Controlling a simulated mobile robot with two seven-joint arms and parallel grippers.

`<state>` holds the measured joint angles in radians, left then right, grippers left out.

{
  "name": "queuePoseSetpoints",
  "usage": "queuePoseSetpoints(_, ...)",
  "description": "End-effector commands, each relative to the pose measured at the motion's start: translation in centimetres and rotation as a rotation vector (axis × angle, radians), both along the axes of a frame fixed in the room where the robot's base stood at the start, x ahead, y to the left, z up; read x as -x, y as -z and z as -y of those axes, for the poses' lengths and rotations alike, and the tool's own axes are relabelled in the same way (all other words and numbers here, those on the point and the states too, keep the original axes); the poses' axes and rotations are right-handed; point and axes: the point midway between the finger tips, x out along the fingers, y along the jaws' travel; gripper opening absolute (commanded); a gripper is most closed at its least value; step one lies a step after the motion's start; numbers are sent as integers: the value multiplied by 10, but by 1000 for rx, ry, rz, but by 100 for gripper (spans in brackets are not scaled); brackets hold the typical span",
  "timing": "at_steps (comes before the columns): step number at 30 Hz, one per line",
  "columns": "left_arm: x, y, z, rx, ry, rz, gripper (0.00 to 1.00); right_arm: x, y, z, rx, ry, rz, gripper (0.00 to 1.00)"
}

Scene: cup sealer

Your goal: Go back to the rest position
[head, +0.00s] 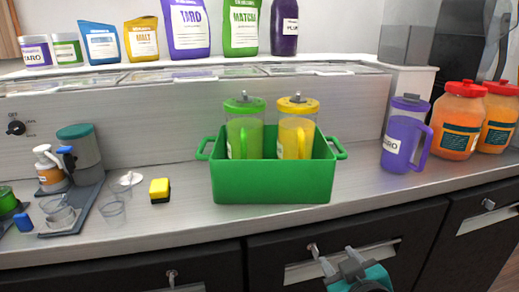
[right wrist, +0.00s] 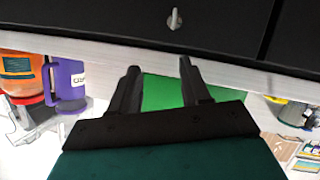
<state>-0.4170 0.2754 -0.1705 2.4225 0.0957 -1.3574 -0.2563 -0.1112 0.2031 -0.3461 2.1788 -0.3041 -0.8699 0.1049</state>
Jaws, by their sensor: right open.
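My right gripper (head: 337,262) is open and empty in front of the dark cabinet drawers, below the counter edge. Its two fingers also show in the right wrist view (right wrist: 160,78), apart with nothing between them. My left gripper is in neither view. A green bin (head: 272,184) stands on the counter and holds a green-lidded pitcher (head: 244,128) and a yellow-lidded pitcher (head: 297,130), both upright. A purple pitcher (head: 405,135) stands on the counter to the right of the bin, apart from it.
Orange jars with red lids (head: 459,120) stand at the right. A yellow sponge (head: 159,190), small clear cups (head: 112,212) and a blender-like device (head: 80,155) are at the left. Bags line the upper shelf. Drawer handles (head: 489,204) protrude from the cabinet front (head: 430,240).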

Motion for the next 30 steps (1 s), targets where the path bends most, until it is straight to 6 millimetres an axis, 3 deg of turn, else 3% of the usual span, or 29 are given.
queuePoseSetpoints(1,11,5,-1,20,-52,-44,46,26,24,11,-27,42,-125,47)
queuePoseSetpoints(3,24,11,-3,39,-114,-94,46,58,48,23,-49,84,-273,47)
queuePoseSetpoints(6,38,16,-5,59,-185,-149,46,97,72,33,-72,121,-440,47)
queuePoseSetpoints(12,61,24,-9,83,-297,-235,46,166,98,45,-102,162,-697,47)
queuePoseSetpoints(18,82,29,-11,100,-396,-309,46,229,109,52,-120,183,-917,47)
queuePoseSetpoints(30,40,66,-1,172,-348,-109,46,184,146,41,-160,129,-705,47)
